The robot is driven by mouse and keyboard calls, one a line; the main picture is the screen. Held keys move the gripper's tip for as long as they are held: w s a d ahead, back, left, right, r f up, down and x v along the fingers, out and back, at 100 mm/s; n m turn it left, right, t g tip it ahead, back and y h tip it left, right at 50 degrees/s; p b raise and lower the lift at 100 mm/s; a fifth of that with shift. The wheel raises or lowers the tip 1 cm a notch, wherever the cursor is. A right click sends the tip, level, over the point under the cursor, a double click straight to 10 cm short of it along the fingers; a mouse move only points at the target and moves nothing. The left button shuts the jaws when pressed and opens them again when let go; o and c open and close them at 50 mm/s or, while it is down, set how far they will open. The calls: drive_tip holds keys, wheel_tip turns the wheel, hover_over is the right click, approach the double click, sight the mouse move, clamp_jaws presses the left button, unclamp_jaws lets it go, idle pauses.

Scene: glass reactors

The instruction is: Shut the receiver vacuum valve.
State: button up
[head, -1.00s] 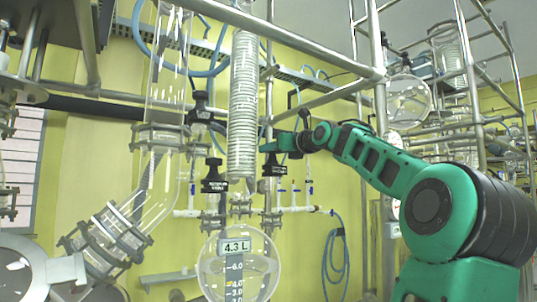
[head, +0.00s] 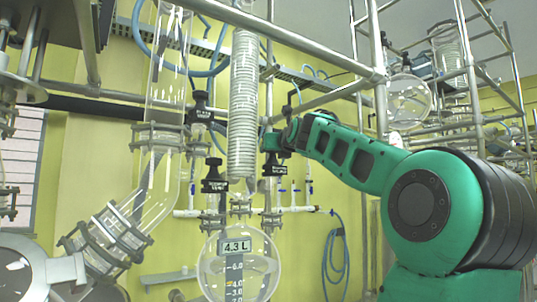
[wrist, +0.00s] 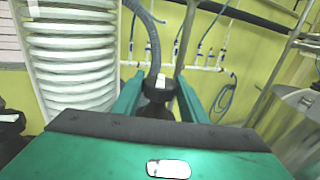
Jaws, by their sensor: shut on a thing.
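My gripper (head: 274,143) is just right of the coiled glass column, over a black valve knob (head: 270,164). In the wrist view, the green fingers of my gripper (wrist: 158,100) stand on both sides of this black knob (wrist: 157,86) and are shut on it. My gripper's body hides the knob's lower part there. Two similar black valves stand to the left, an upper one (head: 200,106) and a lower one (head: 214,177) with white lettering. I cannot read any label on the held knob.
The coiled column (head: 243,105) stands close left of my gripper, also in the wrist view (wrist: 72,60). A glass receiver flask (head: 238,265) hangs below, with a 4.3 L display. Metal frame bars (head: 320,98) cross above my arm. A blue hose (head: 335,262) hangs on the wall.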

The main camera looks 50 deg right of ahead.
drive_tip(key=m+g+h, duration=0.3)
drive_tip(key=g+h, duration=0.1)
drive_tip(key=shift+d+m, duration=0.1)
drive_tip(key=shift+m, duration=0.3)
drive_tip(key=shift+s+m+g+h, duration=0.15)
drive_tip(key=shift+m+g+h, duration=0.35)
drive_tip(key=shift+g+h, duration=0.1)
drive_tip(key=o, duration=0.9)
drive_tip(key=shift+d+f, duration=0.1)
drive_tip(key=shift+c, duration=0.2)
